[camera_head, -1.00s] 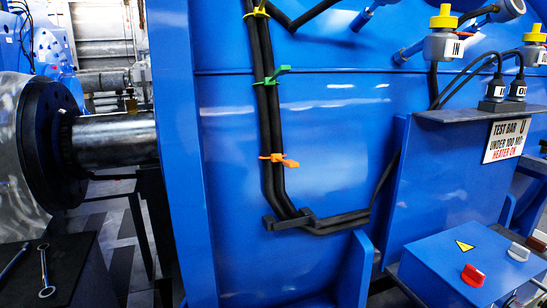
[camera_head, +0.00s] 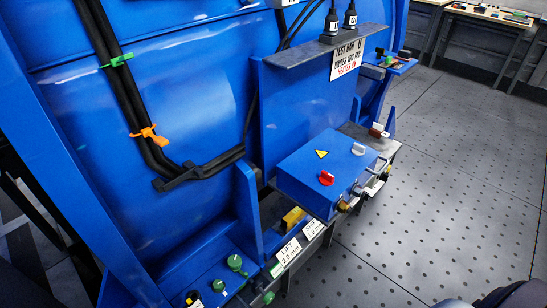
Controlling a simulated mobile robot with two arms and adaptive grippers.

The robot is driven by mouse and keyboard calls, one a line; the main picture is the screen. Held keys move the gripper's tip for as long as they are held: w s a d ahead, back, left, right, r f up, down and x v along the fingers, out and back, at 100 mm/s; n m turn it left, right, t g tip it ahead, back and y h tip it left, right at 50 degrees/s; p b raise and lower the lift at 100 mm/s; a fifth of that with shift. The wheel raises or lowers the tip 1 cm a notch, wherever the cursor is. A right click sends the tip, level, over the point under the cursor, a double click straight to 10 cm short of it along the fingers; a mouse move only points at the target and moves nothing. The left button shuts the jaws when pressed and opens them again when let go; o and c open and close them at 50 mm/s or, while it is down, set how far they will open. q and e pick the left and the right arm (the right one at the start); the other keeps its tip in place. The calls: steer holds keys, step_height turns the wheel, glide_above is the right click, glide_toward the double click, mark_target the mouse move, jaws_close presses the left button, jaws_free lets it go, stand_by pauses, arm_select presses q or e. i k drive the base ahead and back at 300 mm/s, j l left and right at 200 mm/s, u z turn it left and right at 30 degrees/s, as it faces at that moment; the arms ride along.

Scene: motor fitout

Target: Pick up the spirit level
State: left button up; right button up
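No spirit level can be made out for certain. A short yellow piece (camera_head: 293,217) shows low on the blue machine, between an upright blue rib and the blue box; it is too small and partly hidden to tell whether it is the level. Neither gripper can be made out; only rounded grey and dark parts, probably mine, show at the bottom right edge.
The blue box (camera_head: 325,170) with red and white knobs juts from the blue machine (camera_head: 190,90). White labels (camera_head: 288,250) and green fittings (camera_head: 235,262) lie along its lower edge. Open dotted floor (camera_head: 440,190) spreads right. A workbench (camera_head: 490,14) stands at the far right.

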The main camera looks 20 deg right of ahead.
mark_target(289, 218)
steer(key=z, duration=1)
steer(key=i+l+u, duration=0.2)
steer(key=i+l, duration=0.2)
steer(key=l, duration=0.2)
steer(key=i+l+u, duration=0.1)
steer(key=l, duration=0.25)
steer(key=i+l+u, duration=0.1)
steer(key=i+l, duration=0.15)
steer(key=l, duration=0.1)
